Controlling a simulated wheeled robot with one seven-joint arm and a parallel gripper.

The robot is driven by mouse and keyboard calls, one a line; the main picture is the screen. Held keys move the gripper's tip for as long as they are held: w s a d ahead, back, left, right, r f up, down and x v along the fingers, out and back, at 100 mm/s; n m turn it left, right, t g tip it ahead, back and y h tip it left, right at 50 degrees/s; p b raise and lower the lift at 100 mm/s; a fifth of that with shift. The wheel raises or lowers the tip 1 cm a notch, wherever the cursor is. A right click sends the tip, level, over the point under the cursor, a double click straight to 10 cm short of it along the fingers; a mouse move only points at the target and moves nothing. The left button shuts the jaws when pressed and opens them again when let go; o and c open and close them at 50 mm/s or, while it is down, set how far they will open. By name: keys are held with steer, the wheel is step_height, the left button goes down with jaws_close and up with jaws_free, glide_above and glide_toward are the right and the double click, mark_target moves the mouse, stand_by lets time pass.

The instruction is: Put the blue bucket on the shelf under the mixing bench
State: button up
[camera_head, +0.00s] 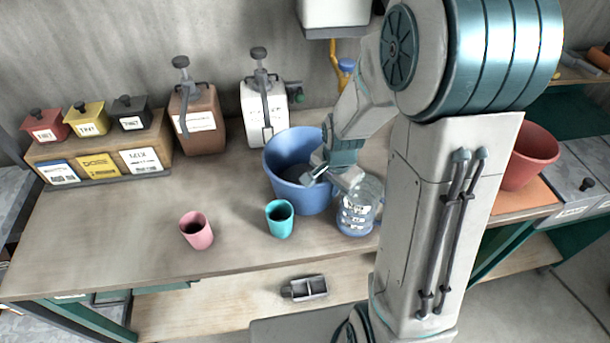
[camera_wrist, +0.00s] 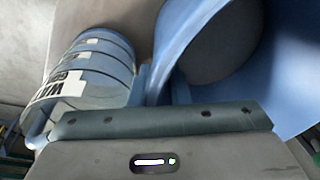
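The blue bucket (camera_head: 283,165) stands upright on the mixing bench (camera_head: 120,225), near its right part. My gripper (camera_head: 330,172) is at the bucket's right-hand rim, with its fingers close together on either side of the wall. In the wrist view, the bucket (camera_wrist: 275,70) fills the upper right, and its wall runs between the fingers of my gripper (camera_wrist: 160,88), which look shut on it. I cannot tell whether the bucket is lifted slightly. The wooden shelf (camera_head: 200,312) shows below the bench front; its deeper part is hidden.
A clear water jug (camera_head: 357,212) stands close right of the bucket, beside my gripper. A teal cup (camera_head: 280,220) and a pink cup (camera_head: 196,231) stand in front. A grey metal holder (camera_head: 305,288) lies on the shelf; shelf room left of it is clear.

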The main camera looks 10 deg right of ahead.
jaws_close()
steer(key=shift+w+r, duration=0.1)
steer(key=shift+w, duration=0.05)
stand_by(1.3)
